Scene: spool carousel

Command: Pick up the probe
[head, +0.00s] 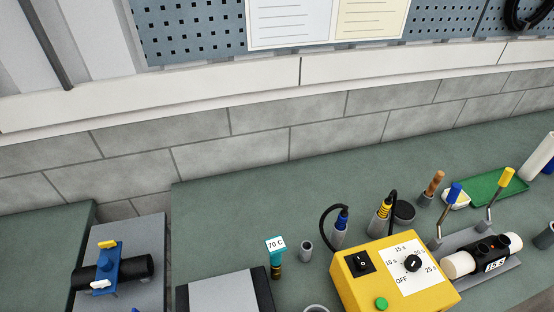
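Two cabled pen-like tools stand in grey holders behind the yellow control box. One has a blue band (343,216) and the other has yellow bands (384,209); black cables loop from their tops. I cannot tell for certain which thing is the probe. A teal tag-like piece marked "70 C" (275,244) stands upright on a dark and brass-coloured stem to their left. Neither of my grippers shows in the head view.
Blue- and yellow-handled levers rise by a white-and-black cylinder (462,264) at right. A blue clamp on a black cylinder (140,268) lies left.

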